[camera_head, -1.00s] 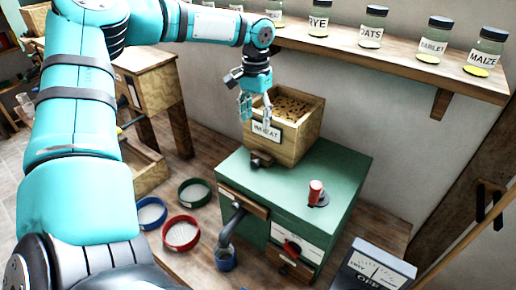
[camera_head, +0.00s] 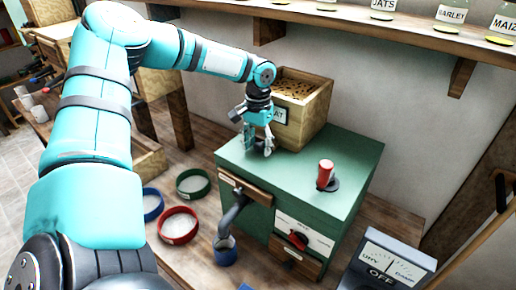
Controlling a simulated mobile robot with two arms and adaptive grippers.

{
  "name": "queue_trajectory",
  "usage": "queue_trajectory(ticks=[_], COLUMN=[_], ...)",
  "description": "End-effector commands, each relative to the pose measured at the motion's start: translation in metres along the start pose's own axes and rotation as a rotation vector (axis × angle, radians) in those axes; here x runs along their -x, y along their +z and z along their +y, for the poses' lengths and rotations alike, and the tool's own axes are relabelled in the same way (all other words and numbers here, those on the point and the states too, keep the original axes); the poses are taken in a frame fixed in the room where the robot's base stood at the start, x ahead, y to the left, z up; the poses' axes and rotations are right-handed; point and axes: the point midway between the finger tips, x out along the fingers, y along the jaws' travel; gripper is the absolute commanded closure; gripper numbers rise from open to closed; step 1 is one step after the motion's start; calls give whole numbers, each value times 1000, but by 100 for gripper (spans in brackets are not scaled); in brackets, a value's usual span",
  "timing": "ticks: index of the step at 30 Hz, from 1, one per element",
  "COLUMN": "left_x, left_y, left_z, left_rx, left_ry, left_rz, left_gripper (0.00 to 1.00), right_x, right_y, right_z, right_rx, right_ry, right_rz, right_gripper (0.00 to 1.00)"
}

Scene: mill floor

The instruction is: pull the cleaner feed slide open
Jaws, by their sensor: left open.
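The cleaner is a green-topped cabinet (camera_head: 310,160) on the wooden bench. An open wooden hopper (camera_head: 312,112) full of grain stands on its back left part, with a partly covered label (camera_head: 279,115). My left gripper (camera_head: 258,149) is open, fingers pointing down, in front of the hopper's lower front. The feed slide at the hopper's foot is hidden behind the fingers, so I cannot tell whether they touch it. No thing shows between the fingers. My right gripper is out of view.
A red-handled knob (camera_head: 325,174) stands on the cabinet top. Green (camera_head: 193,183), red (camera_head: 178,225) and blue (camera_head: 152,205) ringed sieves lie left. A meter box (camera_head: 385,265) reads OFF. A jar shelf (camera_head: 350,28) runs above.

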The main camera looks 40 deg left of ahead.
Motion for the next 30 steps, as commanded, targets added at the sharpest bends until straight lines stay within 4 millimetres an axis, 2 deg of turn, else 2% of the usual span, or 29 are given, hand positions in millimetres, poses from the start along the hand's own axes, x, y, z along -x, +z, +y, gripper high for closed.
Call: queue_trajectory(ticks=[8,19,30], left_x=[0,0,0], left_y=[0,0,4], left_z=[0,0,-1], left_rx=[0,0,0], left_ry=[0,-1,0], left_rz=[0,0,1], left_gripper=[51,100,100], right_x=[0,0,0], right_y=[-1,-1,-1], right_z=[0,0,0], right_rx=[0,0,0], right_ry=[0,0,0], right_rz=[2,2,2], right_gripper=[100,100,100])
